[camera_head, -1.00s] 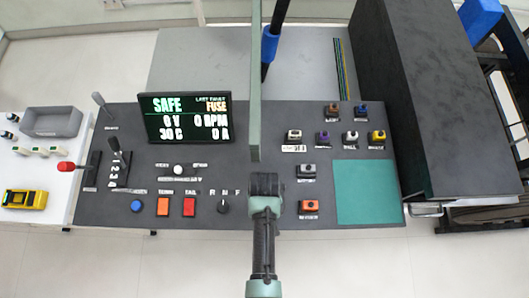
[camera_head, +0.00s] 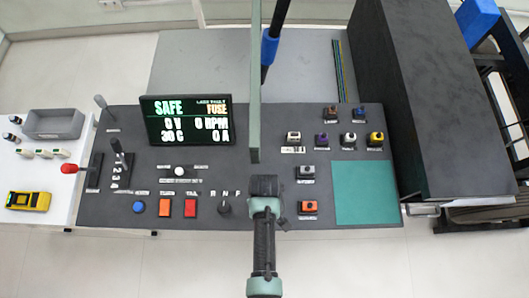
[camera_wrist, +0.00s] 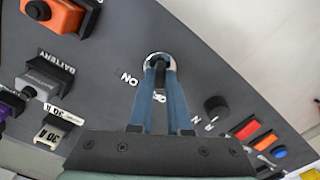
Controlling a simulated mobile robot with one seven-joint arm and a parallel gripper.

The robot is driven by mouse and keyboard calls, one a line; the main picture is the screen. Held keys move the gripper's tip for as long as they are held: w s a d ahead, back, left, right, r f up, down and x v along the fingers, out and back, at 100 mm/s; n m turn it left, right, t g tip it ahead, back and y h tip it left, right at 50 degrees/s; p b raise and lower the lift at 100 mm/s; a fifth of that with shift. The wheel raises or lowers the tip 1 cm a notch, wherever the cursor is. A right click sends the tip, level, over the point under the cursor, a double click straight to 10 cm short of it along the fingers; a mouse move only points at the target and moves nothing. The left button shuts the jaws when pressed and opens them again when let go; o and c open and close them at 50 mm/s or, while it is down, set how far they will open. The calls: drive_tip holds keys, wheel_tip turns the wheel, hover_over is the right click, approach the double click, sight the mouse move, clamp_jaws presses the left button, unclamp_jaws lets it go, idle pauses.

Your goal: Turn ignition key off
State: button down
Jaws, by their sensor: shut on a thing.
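The ignition key (camera_wrist: 160,76) shows in the wrist view as a dark piece between my gripper's two blue fingers, in a silver ring on the dark panel. My gripper (camera_wrist: 160,64) is shut on it, fingertips down at the ring. White lettering, including "ON", is printed beside the ring; part of it is hidden by the fingers. In the head view my arm covers the key and the fingertips. The display (camera_head: 187,120) reads SAFE, 0 V, 0 RPM, 0 A, with last fault FUSE.
In the wrist view a black knob (camera_wrist: 215,107) and a red button (camera_wrist: 247,130) are right of the fingers. A green mat (camera_head: 365,192) lies at the panel's right.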

drive_tip(key=shift+w, duration=0.1)
drive_tip(key=c, duration=0.9)
unclamp_jaws()
drive_tip(key=shift+o, duration=0.2)
drive_tip(key=shift+r, duration=0.1)
wheel_tip(320, 180, up, 13)
drive_tip(key=shift+b, duration=0.3)
